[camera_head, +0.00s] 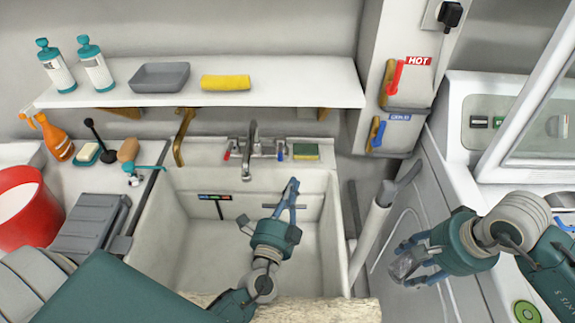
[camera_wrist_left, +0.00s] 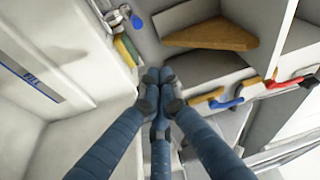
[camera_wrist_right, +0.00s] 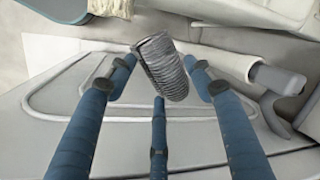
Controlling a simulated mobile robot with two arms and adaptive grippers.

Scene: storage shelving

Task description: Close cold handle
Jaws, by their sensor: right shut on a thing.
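The blue cold handle (camera_head: 379,134) sits on a brass valve on the wall panel, beside a blue label and below the red hot handle (camera_head: 397,77). The lever looks roughly upright in the head view. In the left wrist view the blue lever (camera_wrist_left: 228,103) shows right of my fingers. My left gripper (camera_head: 290,188) is over the sink, apart from the handle. Its fingertips (camera_wrist_left: 155,78) are together with nothing visible between them. My right gripper (camera_head: 402,262) is shut on a grey ridged cylinder (camera_wrist_right: 162,66) in front of the white cabinet door.
The sink (camera_head: 190,225) has a faucet (camera_head: 250,150) with red and blue knobs and a sponge (camera_head: 305,151) beside it. A shelf (camera_head: 290,85) with bottles, a grey tray and a yellow cloth is above. A white pipe (camera_head: 372,230) stands right of the sink.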

